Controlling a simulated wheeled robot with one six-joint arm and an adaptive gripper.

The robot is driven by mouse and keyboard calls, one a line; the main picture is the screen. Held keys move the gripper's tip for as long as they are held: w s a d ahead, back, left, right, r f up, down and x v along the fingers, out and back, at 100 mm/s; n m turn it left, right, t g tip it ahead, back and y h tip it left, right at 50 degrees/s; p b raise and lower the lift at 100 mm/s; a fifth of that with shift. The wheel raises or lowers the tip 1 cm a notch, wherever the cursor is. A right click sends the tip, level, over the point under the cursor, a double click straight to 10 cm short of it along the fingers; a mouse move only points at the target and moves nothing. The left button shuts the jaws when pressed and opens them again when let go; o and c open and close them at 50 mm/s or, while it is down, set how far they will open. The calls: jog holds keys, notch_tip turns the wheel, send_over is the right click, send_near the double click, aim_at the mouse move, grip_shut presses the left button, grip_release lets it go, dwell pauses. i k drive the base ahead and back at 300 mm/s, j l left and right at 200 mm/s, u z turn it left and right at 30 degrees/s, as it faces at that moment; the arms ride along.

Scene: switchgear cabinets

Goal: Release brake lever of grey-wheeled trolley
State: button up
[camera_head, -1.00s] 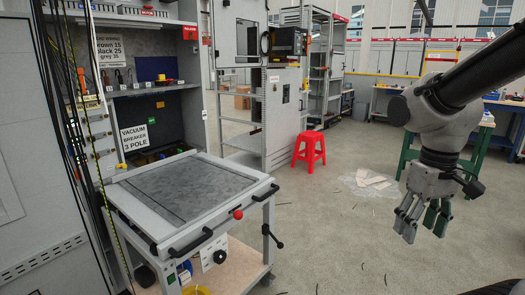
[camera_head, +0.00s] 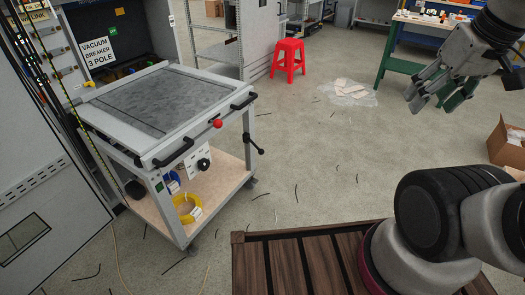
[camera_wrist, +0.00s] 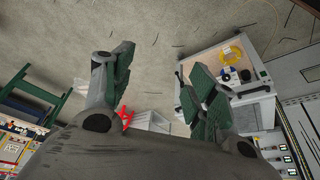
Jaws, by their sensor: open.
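The trolley (camera_head: 150,160) stands at left in the head view, with a grey top frame, a dark grey top panel and a lower wooden shelf. A black lever (camera_head: 253,144) sticks out from its right front leg. A red ball knob (camera_head: 217,123) is on its front edge between black handles. Its wheels are small and partly hidden, their colour hard to tell. My gripper (camera_head: 437,103) is open and empty at the upper right, well apart from the trolley. In the wrist view the open fingers (camera_wrist: 157,60) show, with the trolley (camera_wrist: 205,55) partly behind the right one.
A yellow cable coil (camera_head: 187,207) lies on the lower shelf. A red stool (camera_head: 289,60) and a green-legged table (camera_head: 400,60) stand behind. A cardboard box (camera_head: 507,143) is at the right edge. Floor between trolley and gripper is free, with scattered wire bits.

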aim_at(261, 152)
jog(key=i+l, duration=1.1)
jog(key=i+l+u, duration=0.1)
jog(key=u, duration=1.15)
